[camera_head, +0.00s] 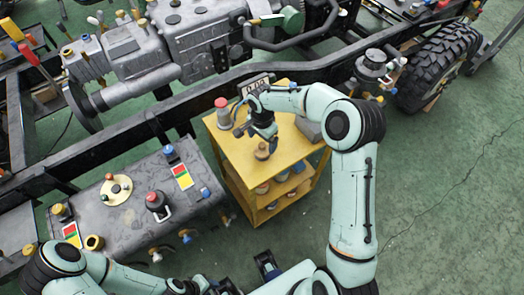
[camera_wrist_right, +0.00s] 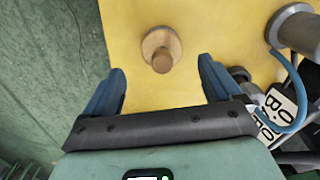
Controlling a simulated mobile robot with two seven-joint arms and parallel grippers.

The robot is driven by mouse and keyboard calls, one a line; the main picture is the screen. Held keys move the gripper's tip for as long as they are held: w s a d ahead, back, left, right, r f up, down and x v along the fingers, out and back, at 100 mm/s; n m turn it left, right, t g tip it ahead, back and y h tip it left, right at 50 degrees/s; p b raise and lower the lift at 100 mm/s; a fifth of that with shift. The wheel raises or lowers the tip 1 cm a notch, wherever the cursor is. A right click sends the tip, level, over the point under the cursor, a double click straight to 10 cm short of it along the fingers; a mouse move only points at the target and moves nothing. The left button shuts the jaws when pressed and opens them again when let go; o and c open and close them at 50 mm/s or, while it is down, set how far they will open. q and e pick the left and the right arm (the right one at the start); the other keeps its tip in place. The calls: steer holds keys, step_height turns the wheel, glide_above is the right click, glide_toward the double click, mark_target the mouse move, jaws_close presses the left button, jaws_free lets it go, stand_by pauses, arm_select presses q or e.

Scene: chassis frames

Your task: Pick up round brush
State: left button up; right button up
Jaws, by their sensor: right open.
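The round brush (camera_head: 262,152), a small wooden disc with a knob on top, stands on the yellow cart top. In the right wrist view the brush (camera_wrist_right: 161,46) is just beyond the fingertips, roughly centred between them. My right gripper (camera_head: 264,136) is above and close to the brush. In its wrist view the right gripper (camera_wrist_right: 161,66) has its blue fingers spread wide with nothing held. My left gripper (camera_head: 236,278) is low at the bottom edge of the head view, partly cut off. Its jaw state is unclear.
The yellow cart (camera_head: 235,147) also holds a grey cylinder with a red top (camera_head: 222,112) and a dark box (camera_head: 309,129). Its lower shelves hold several round items. A chassis rail (camera_head: 190,98) runs behind it. A grey tank (camera_head: 130,215) lies left. Green floor is open at right.

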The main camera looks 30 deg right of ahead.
mark_target(262, 144)
steer(key=f, duration=0.5)
steer(key=shift+w+d+f, duration=0.1)
steer(key=shift+w+f, duration=0.05)
steer(key=shift+w, duration=0.05)
steer(key=c, duration=1.2)
